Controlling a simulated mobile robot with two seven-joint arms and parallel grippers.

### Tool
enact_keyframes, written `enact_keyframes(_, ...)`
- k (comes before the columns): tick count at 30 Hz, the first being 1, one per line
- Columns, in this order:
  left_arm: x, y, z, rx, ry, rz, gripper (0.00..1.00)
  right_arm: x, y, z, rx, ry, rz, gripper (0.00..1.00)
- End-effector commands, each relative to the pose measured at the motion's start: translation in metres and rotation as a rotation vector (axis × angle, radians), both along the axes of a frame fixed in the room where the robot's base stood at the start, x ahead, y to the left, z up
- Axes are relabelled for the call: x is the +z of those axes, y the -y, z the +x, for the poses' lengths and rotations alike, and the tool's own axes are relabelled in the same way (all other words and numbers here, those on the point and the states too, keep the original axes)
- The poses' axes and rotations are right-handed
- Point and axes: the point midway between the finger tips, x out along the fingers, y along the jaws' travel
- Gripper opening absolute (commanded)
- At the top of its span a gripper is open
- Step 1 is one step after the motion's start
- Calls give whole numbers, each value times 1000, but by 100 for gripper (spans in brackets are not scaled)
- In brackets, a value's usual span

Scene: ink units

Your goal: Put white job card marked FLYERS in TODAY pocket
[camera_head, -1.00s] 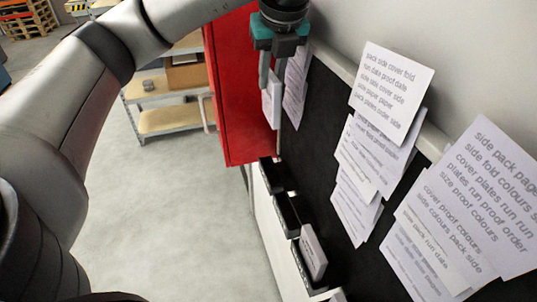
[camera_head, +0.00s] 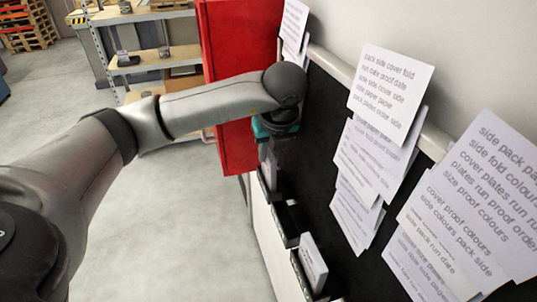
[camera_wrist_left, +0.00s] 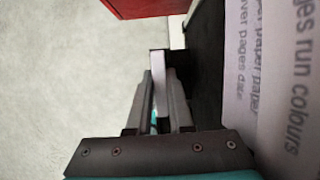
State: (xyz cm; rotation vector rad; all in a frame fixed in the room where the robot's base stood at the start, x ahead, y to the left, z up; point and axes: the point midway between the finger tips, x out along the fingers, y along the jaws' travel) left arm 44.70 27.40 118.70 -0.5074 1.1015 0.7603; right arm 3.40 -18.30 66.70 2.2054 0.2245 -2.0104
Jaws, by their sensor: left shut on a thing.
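My left gripper (camera_head: 268,166) points down at the farthest of the black pockets (camera_head: 266,190) along the foot of the dark board. In the left wrist view the gripper (camera_wrist_left: 160,90) is shut on a white card (camera_wrist_left: 159,65), whose pale edge shows between the fingers. I cannot read FLYERS on it. The card's lower part is hidden, so I cannot tell how far it is inside the pocket. A middle black pocket (camera_head: 285,222) looks empty. The nearest pocket (camera_head: 299,277) holds a white card (camera_head: 313,262). No TODAY label is readable. My right gripper is not in view.
Printed sheets (camera_head: 388,95) hang in overlapping stacks on the dark board (camera_head: 318,130), right of my gripper. A red cabinet (camera_head: 225,50) stands just beyond the pockets. The grey floor (camera_head: 175,230) to the left is clear.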

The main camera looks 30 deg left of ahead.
Motion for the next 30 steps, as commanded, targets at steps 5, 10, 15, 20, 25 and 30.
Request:
enact_keyframes(5,-12,0,0,0,1,1,0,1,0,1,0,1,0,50)
enact_keyframes(10,-12,0,0,0,1,0,0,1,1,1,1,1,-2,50)
enact_keyframes(15,-16,0,0,0,1,0,0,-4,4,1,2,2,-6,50)
enact_keyframes(20,-14,0,0,0,1,-1,36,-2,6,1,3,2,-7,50)
enact_keyframes(25,-14,0,0,0,1,-1,49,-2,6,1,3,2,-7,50)
enact_keyframes(30,-14,0,0,0,1,-1,49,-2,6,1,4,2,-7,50)
